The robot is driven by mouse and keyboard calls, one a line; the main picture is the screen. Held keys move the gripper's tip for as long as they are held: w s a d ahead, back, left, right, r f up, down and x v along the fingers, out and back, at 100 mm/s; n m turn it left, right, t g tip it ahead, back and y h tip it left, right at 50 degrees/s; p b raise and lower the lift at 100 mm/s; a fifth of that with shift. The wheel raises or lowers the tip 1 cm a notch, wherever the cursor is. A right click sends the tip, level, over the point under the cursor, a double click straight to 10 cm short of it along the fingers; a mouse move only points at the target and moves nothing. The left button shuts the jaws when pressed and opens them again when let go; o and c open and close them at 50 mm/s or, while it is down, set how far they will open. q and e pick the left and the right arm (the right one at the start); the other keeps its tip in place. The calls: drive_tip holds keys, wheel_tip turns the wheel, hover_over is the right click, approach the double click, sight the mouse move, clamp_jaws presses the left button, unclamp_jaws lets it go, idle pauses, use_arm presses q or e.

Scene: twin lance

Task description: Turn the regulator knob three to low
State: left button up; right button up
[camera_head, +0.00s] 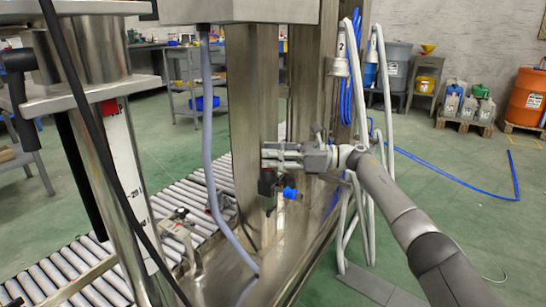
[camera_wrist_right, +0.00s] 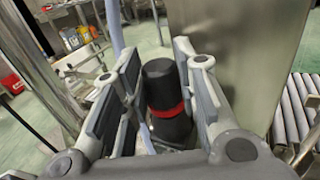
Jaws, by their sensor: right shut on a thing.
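My right gripper (camera_head: 268,157) comes in from the right in the head view and is at the steel column. Its fingers are shut on a black regulator knob with a red ring (camera_wrist_right: 165,100), which stands between the finger pads in the right wrist view (camera_wrist_right: 160,62). In the head view a black regulator body (camera_head: 267,186) shows just below the fingers, with a blue fitting (camera_head: 290,193) at its right. The fingers hide part of the knob in the head view. I cannot read a number or a low mark on it. My left gripper is not in view.
The steel column (camera_head: 252,110) stands close behind the gripper. A grey hose (camera_head: 208,120) hangs left of it. A roller conveyor (camera_head: 85,265) runs at lower left. White lances (camera_head: 385,95) and blue hoses stand to the right. Green floor at the right is mostly open.

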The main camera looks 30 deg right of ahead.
drive_tip(key=o, duration=1)
drive_tip(key=m+t+h+p, duration=0.2)
drive_tip(key=m+h+p, duration=0.1)
drive_tip(key=p, duration=0.4)
drive_tip(key=a+m+t+h+p, duration=0.1)
drive_tip(key=m+t+h+p, duration=0.2)
drive_tip(key=h+p, duration=0.3)
drive_tip(key=m+t+h+p, duration=0.3)
drive_tip(key=m+h+p, duration=0.1)
drive_tip(key=p, duration=0.4)
drive_tip(key=shift+s+a+r+h, duration=0.15)
drive_tip(key=shift+s+r+h, duration=0.15)
drive_tip(key=shift+h, duration=0.1)
drive_tip(key=shift+a+f+m+h+p, duration=0.15)
drive_tip(key=shift+m+h+p, duration=0.55)
drive_tip(key=shift+m+h, duration=0.4)
drive_tip(key=m+h, duration=0.2)
drive_tip(key=h, duration=0.1)
drive_tip(key=shift+f+g+h+p, duration=0.15)
drive_tip(key=shift+g+h+p, duration=0.15)
drive_tip(key=p+v, duration=0.1)
drive_tip(key=v, duration=0.9)
drive_tip(key=shift+s+p, duration=0.3)
drive_tip(key=shift+p, duration=0.05)
